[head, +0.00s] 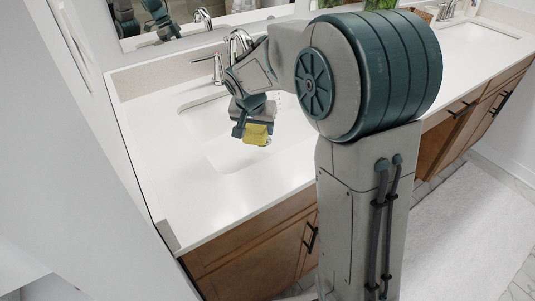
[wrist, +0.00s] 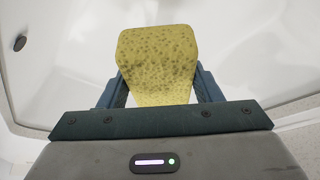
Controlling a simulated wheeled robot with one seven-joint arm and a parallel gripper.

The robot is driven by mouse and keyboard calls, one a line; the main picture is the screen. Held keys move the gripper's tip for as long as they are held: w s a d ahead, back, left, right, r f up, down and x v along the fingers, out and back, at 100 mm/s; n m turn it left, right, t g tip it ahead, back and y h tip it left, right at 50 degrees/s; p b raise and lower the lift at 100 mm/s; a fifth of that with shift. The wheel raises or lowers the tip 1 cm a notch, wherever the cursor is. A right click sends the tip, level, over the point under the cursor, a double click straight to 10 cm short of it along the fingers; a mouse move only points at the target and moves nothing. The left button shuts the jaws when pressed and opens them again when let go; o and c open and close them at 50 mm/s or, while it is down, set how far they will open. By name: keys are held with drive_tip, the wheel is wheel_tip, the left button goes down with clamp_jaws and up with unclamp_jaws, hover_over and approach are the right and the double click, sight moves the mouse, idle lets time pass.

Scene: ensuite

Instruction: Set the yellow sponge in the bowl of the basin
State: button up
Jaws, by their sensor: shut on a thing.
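The yellow sponge (head: 257,134) is held in my gripper (head: 254,126) over the near basin in the head view. In the wrist view the sponge (wrist: 158,62) sits between the two blue fingers of my gripper (wrist: 158,88), which is shut on it. The white basin (head: 215,148) is sunk into the counter on the left, and its bowl (wrist: 245,45) fills the background behind the sponge in the wrist view. The head view does not show clearly how high the sponge is above the bowl floor. My arm hides the basin's right part.
A chrome faucet (head: 238,42) with a handle (head: 217,68) stands at the back of the near basin. The white counter (head: 180,205) is clear in front and to the left. A mirror (head: 165,25) is behind. A second basin (head: 478,42) lies at the far right.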

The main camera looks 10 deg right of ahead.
sight(253, 137)
wheel_tip(253, 137, down, 10)
drive_tip(key=shift+f+b, duration=0.1)
drive_tip(key=shift+b, duration=0.7)
drive_tip(key=shift+f, duration=0.15)
drive_tip(key=o, duration=0.9)
drive_tip(key=shift+s+a+r, duration=0.1)
drive_tip(key=shift+s+r, duration=0.05)
drive_tip(key=shift+r, duration=0.45)
drive_tip(key=p+v, duration=0.1)
drive_tip(key=v, duration=1)
drive_tip(key=shift+s+p, duration=0.1)
drive_tip(key=shift+p, duration=0.2)
